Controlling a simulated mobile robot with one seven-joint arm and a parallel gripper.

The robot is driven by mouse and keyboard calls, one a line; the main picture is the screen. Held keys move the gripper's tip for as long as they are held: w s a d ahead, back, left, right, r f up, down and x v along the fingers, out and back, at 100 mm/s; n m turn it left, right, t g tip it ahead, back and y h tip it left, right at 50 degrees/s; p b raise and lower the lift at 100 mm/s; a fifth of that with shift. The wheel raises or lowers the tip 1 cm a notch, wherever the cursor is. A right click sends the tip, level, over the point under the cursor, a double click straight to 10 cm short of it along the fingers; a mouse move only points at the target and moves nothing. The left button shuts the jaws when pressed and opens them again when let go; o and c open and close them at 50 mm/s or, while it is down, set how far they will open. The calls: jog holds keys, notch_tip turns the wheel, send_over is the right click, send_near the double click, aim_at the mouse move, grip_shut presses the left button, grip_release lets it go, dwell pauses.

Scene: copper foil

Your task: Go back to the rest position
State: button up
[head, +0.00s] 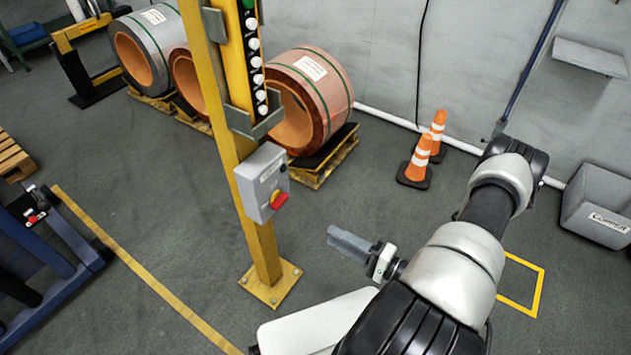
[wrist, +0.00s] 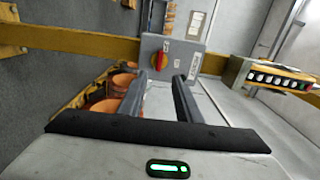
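My gripper (head: 333,238) is held out over the floor to the right of the yellow post (head: 236,130), fingers pointing left toward the post. In the wrist view the two dark fingers of my gripper (wrist: 168,76) stand apart with nothing between them. The grey switch box (head: 262,183) with a red and yellow knob is fixed on the post, apart from the fingers. The box also shows in the wrist view (wrist: 178,45), beyond the fingertips. My arm bends from the lower right of the head view.
Copper foil coils (head: 310,100) stand on pallets behind the post. Two orange cones (head: 418,160) are near the wall. A grey bin (head: 597,205) stands at the right. A blue frame (head: 45,250) is at the left. The floor between the post and the yellow line is clear.

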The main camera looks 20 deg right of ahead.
jog(key=shift+r, duration=0.1)
jog(key=s+a+r+n+g+h, duration=0.15)
jog(key=a+r+n+g, duration=0.3)
jog(key=r, duration=0.45)
jog(key=s+a+r+n+g+h, duration=0.1)
jog(key=s+a+r+n+g, duration=0.2)
jog(key=r+g, duration=0.4)
jog(key=s+a+r+n+g+h, duration=0.2)
jog(key=a+r+n+g, duration=0.15)
jog(key=r, duration=0.65)
notch_tip(320, 180, up, 32)
jog(key=s+d+t+h+p, duration=0.1)
jog(key=s+t+h+p, duration=0.2)
jog(key=p, duration=1.5)
jog(key=t+h, duration=0.3)
jog(key=shift+d+p, duration=0.3)
jog(key=shift+d, duration=0.1)
